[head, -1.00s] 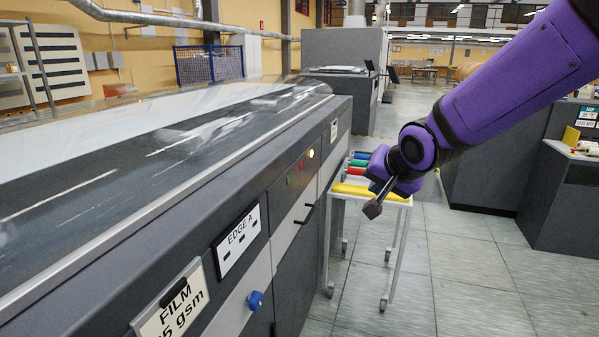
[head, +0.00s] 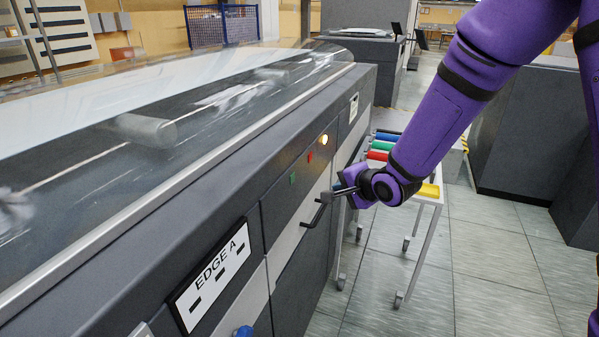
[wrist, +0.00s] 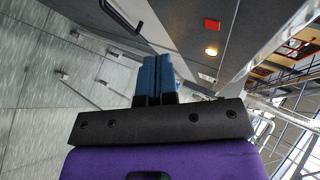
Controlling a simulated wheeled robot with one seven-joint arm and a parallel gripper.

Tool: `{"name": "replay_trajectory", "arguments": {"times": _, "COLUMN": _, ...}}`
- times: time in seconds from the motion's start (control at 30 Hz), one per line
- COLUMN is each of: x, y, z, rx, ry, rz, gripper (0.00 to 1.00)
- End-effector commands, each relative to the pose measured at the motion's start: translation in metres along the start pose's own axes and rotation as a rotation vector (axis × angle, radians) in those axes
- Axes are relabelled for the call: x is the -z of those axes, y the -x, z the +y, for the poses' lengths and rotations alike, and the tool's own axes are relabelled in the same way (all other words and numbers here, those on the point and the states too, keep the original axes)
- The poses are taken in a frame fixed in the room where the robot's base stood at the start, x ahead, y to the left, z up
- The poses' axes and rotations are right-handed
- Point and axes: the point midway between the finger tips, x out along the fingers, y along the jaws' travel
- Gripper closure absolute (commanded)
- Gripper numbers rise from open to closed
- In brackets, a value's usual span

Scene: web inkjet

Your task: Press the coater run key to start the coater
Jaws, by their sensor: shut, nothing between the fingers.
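The coater is the long dark machine (head: 225,185) with a glossy top. Its front panel carries a small green key (head: 292,178), a red key (head: 309,157) and a lit amber lamp (head: 324,139). In the wrist view the red key (wrist: 211,24) and amber lamp (wrist: 211,51) show at upper right; I do not see the green key there. I cannot read a label for the run key. My gripper (head: 335,192) is shut and empty, in front of the panel, below and right of the keys and apart from them. Its blue fingers (wrist: 156,75) show in the wrist view.
A black bar handle (head: 318,210) juts from the coater's front close to my gripper. A white wheeled trolley (head: 427,205) with coloured rolls stands behind my arm. A blue knob (head: 243,332) is low on the near panel. Open tiled floor (head: 450,285) lies to the right.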

Motion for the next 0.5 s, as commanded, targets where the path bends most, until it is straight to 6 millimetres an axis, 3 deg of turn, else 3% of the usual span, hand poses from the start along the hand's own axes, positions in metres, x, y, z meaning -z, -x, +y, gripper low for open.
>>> {"name": "replay_trajectory", "arguments": {"times": 0.5, "x": -0.0037, "y": -0.0056, "z": -0.0037, "rx": 0.002, "ry": -0.002, "rz": -0.001, "gripper": 1.00}}
